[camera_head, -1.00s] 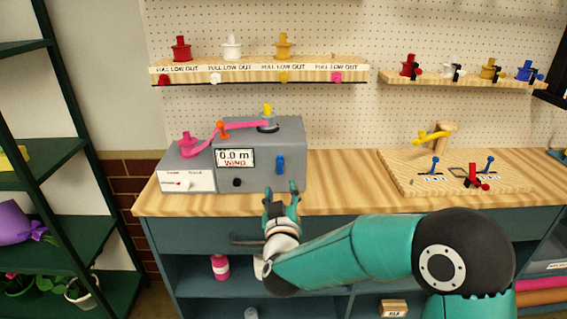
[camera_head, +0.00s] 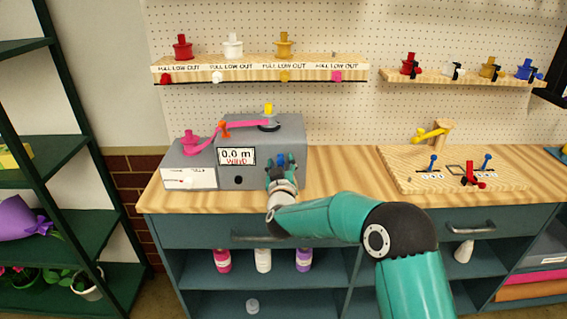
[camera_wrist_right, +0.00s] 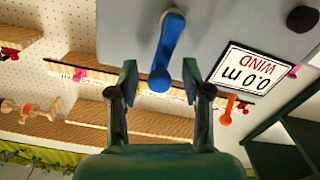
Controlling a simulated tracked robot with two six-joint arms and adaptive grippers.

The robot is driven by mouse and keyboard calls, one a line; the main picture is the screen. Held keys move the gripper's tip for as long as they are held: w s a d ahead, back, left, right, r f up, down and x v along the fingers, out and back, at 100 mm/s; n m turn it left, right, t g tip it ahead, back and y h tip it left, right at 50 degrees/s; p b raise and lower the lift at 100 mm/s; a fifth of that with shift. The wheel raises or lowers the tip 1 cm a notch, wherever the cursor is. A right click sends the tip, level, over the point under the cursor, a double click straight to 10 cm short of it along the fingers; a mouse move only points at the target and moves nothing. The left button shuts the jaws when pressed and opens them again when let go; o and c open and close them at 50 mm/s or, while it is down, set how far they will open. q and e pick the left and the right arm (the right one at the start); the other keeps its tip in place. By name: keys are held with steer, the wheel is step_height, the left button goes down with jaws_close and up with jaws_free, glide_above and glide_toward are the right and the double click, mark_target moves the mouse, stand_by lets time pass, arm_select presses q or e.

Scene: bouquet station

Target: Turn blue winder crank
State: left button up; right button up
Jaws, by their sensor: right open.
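The grey winder box (camera_head: 286,133) stands on the wooden bench top, with a display (camera_head: 237,155) that reads 0.0 m WIND. Its blue crank (camera_head: 281,159) is on the front face and is partly hidden by my right gripper in the head view. My right gripper (camera_head: 281,162) is open in front of the crank. In the right wrist view the blue crank (camera_wrist_right: 165,50) shows large, its knob end close to the gap between the open fingers (camera_wrist_right: 158,82). I cannot tell whether any finger touches it. My left gripper is not in view.
A pink spool (camera_head: 190,144) sits on the box's lower left part, with pink ribbon running to an orange guide. A wooden board with levers (camera_head: 455,172) lies to the right. Shelves of spools (camera_head: 258,68) hang above. Bench between is clear.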

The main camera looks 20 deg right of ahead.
steer(key=shift+c, duration=0.2)
jaws_close()
steer(key=shift+s+d, duration=0.1)
steer(key=shift+d, duration=0.25)
steer(key=shift+a, duration=0.2)
steer(key=shift+a+f+m+b, duration=0.15)
steer(key=shift+m+b, duration=0.15)
steer(key=shift+b, duration=0.45)
steer(key=d+f+m+b, duration=0.1)
steer(key=m+b, duration=0.4)
steer(key=b, duration=0.2)
steer(key=d+f+m+b, duration=0.1)
steer(key=f+m+b, duration=0.1)
steer(key=m+b, duration=0.4)
steer(key=s+d+f+m+b, duration=0.1)
steer(key=d+f+m+b, duration=0.1)
steer(key=m+b, duration=0.4)
steer(key=shift+d+b, duration=0.1)
steer(key=shift+b, duration=1)
steer(key=m+b, duration=0.1)
steer(key=m, duration=0.1)
steer(key=f+m+b, duration=0.1)
steer(key=m+b, duration=0.1)
steer(key=shift+f, duration=0.15)
steer(key=shift+f+m+b, duration=0.1)
steer(key=shift+m+b, duration=0.4)
